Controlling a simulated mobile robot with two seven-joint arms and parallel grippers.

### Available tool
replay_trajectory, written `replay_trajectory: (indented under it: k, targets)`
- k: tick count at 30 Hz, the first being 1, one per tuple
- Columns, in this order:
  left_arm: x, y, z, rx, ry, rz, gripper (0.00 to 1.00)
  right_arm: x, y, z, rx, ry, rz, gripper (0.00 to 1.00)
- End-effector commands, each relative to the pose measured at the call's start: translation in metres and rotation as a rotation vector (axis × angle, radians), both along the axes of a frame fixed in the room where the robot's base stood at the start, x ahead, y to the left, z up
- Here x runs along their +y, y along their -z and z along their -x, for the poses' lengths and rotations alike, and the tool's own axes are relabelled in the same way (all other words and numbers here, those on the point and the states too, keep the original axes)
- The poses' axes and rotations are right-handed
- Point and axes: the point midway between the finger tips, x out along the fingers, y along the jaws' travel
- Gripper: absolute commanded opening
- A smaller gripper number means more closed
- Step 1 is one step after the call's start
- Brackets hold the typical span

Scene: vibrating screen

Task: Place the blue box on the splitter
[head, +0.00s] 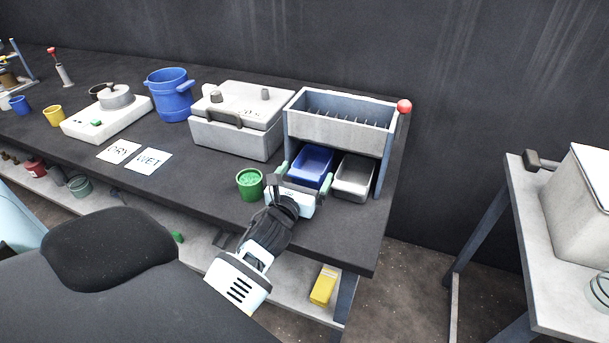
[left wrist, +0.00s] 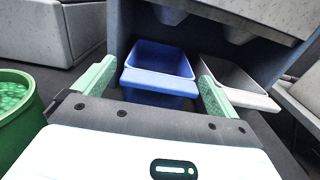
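The splitter (head: 338,132) is a grey slatted hopper on blue-grey legs, with a red ball at its upper right corner. The blue box (head: 312,165) is an open, empty tray on the table at the splitter's left underside. It also shows in the left wrist view (left wrist: 160,84). My left gripper (head: 303,180) is open at the near side of the blue box. In the left wrist view its green fingers (left wrist: 157,72) stand apart, one toward each side of the box's near end, with no clear grip on it. My right gripper is not in view.
A grey-white tray (head: 353,178) sits right of the blue box. A green cup (head: 250,184) stands close left of my gripper. A white lidded machine (head: 238,120) and a blue pot (head: 170,95) stand further left. The table's front edge is close.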

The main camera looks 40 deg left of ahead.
Motion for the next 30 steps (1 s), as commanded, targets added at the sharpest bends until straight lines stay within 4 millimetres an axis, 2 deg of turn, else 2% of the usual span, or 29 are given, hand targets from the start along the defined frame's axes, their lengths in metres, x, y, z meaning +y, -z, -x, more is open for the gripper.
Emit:
replay_trajectory:
  k: [10, 13, 17, 24, 30]
  targets:
    - [0.0, -0.004, 0.0, -0.002, 0.0, 0.001, 0.98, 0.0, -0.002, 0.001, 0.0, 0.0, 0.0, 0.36]
    - [-0.002, -0.002, 0.008, 0.001, 0.001, 0.0, 0.98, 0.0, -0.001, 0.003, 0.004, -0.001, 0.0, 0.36]
    - [-0.006, -0.002, 0.028, 0.003, 0.0, 0.001, 0.98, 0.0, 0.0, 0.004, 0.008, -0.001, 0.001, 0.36]
    - [-0.018, -0.001, 0.074, 0.003, 0.001, 0.001, 0.98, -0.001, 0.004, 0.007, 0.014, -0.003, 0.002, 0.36]
    - [-0.025, -0.001, 0.103, 0.003, 0.0, 0.0, 0.98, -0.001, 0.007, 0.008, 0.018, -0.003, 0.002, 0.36]
